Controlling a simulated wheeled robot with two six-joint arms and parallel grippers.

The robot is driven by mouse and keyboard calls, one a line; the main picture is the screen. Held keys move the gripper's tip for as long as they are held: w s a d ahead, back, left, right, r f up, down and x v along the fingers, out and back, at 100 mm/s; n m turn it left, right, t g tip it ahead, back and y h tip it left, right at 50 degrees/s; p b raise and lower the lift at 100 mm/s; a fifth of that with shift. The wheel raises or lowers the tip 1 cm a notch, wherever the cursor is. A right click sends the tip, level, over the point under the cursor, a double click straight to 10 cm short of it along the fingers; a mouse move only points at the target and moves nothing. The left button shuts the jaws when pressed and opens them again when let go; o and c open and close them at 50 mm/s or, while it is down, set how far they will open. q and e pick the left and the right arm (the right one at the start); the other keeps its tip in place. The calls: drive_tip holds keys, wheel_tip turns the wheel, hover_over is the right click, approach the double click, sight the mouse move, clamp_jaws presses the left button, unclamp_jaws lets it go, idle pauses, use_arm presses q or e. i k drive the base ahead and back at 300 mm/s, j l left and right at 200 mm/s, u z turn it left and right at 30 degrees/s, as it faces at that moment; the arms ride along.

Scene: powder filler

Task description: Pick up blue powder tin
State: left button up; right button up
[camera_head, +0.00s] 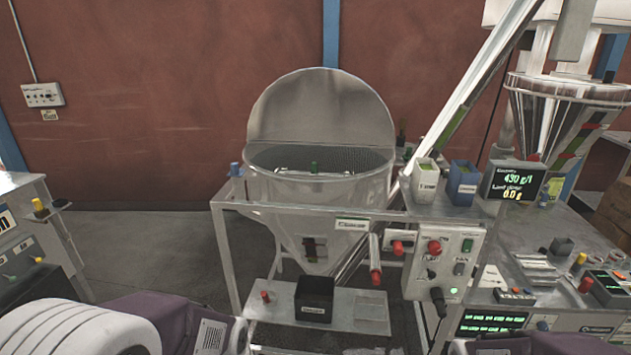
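The blue powder tin (463,183) stands upright on the grey metal shelf beside the hopper, right of the picture's middle. It is a square, open-topped tin with a light label on its front and greenish contents at the top. A similar white tin (425,183) stands just left of it, with a small gap between them. Parts of my arm show at the lower left, but neither gripper's fingers are in view. Nothing touches the blue tin except the shelf.
A display (513,181) stands close to the right of the blue tin. The open-lidded hopper (325,195) is to the left. A control box (444,262) with knobs hangs below the shelf. A black container (314,298) sits on the lower platform.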

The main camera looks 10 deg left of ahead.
sight(463, 180)
drive_tip(key=i+l+u, duration=0.15)
drive_tip(key=l, duration=0.15)
drive_tip(key=i+l+u, duration=0.1)
drive_tip(key=l, duration=0.25)
drive_tip(key=i+l+u, duration=0.15)
drive_tip(key=l, duration=0.15)
drive_tip(key=l+u, duration=0.1)
drive_tip(key=l, duration=0.25)
drive_tip(key=i, duration=0.05)
